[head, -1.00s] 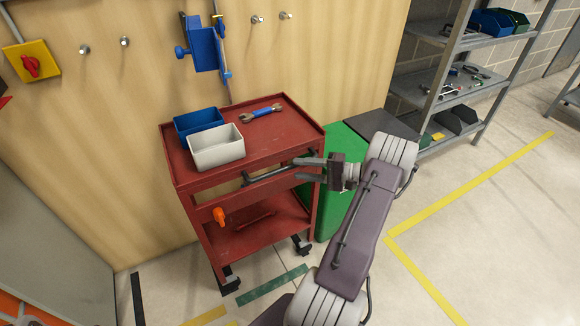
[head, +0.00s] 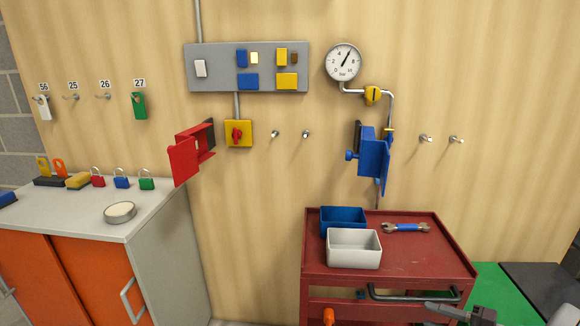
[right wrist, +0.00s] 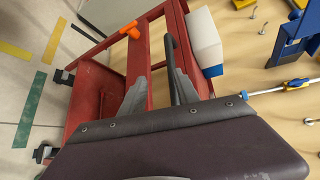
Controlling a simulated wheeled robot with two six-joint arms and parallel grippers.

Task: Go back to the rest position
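My right gripper (head: 440,310) shows only in part at the bottom right of the head view, by the right end of the dark bar handle (head: 400,295) on the red cart (head: 410,262). In the right wrist view my right gripper (right wrist: 160,80) has its two grey fingers spread apart. The dark handle (right wrist: 170,60) shows between them; I cannot tell whether they touch it. No object is held. My left gripper is in neither view.
A blue bin (head: 343,218), a white bin (head: 354,248) and a wrench (head: 405,228) are on the cart top. A grey-topped cabinet (head: 90,215) with padlocks is at left. A gauge (head: 342,62) hangs on the wall.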

